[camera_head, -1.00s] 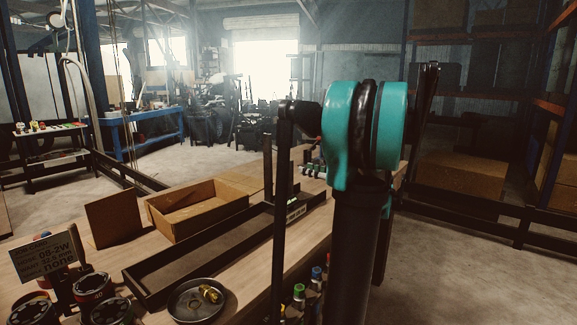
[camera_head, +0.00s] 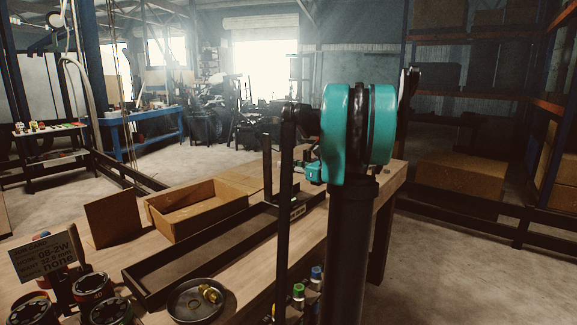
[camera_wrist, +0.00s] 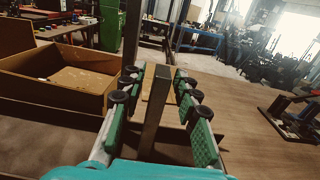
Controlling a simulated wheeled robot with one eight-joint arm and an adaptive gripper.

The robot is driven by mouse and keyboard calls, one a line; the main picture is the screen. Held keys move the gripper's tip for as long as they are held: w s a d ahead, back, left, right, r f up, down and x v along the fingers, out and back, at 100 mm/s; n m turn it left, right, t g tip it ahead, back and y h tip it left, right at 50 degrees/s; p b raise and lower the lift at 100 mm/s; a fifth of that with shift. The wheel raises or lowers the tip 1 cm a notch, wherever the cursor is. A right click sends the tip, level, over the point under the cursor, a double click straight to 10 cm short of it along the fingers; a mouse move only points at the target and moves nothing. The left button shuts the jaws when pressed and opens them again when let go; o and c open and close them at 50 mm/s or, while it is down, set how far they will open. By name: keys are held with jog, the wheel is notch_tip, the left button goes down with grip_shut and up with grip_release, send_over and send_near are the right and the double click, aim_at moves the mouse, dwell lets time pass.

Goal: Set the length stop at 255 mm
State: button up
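In the wrist view a dark flat metal post (camera_wrist: 154,115) stands between the two fingers of my gripper (camera_wrist: 163,88). The fingers carry green pads and black rollers. They are apart, with a visible gap on each side of the post lower down; contact near the tips is unclear. In the head view a dark upright post (camera_head: 267,168) stands by the far end of a long black trough (camera_head: 150,292), probably the same one. A small pale label (camera_head: 298,211) is on the trough's side, its marks unreadable. My arm hides most of my gripper there.
An open cardboard box (camera_head: 185,228) stands beside the trough; it also shows in the wrist view (camera_wrist: 50,95). A round dish (camera_head: 197,301) with a brass fitting, several dies (camera_head: 92,286) and a job card (camera_head: 44,257) are in front.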

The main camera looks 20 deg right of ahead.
grip_shut()
jog(key=s+a, duration=0.7)
jog(key=a, duration=0.3)
jog(key=s+a, duration=0.7)
jog(key=a, duration=0.3)
jog(key=shift+a, duration=0.4)
jog(key=shift+o, duration=0.9)
grip_release()
jog(key=v, duration=1.2)
